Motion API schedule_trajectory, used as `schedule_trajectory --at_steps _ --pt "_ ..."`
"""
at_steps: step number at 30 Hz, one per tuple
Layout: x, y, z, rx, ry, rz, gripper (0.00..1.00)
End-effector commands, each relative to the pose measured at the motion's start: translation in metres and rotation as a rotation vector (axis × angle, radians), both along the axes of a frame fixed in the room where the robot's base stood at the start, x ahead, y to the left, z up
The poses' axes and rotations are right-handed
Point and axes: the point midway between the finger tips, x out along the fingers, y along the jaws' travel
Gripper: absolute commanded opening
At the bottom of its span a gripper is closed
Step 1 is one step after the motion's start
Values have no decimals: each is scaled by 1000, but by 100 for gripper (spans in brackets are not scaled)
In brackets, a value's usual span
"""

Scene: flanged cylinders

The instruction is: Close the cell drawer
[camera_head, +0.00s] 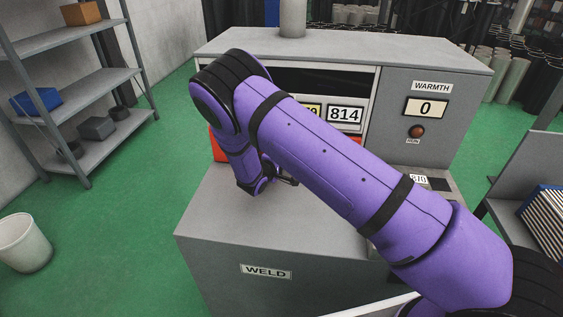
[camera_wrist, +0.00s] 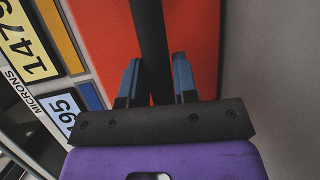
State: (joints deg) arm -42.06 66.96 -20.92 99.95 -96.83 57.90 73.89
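The drawer appears as a red front (camera_wrist: 195,40) in the wrist view, with a dark bar like a handle (camera_wrist: 150,30) crossing it. How far the drawer stands out is hidden.
A grey cabinet (camera_head: 432,62) with number plates and a WARMTH panel stands behind the arm. A grey block marked WELD (camera_head: 225,250) is in front. Shelves (camera_head: 105,90) and a white bin (camera_head: 24,243) stand left. Green floor between is clear.

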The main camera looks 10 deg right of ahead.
Motion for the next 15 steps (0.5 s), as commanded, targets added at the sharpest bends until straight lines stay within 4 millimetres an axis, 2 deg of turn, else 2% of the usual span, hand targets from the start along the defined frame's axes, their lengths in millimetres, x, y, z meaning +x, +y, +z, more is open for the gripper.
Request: schedule_trajectory --at_steps 1,2,3,11,15 --pt "0 0 0 0 0 1 39" --pt "0 0 0 0 0 0 46" --pt "0 0 0 0 0 0 48" --pt "-1 1 0 0 0 0 48" --pt "-8 8 2 2 0 1 48"
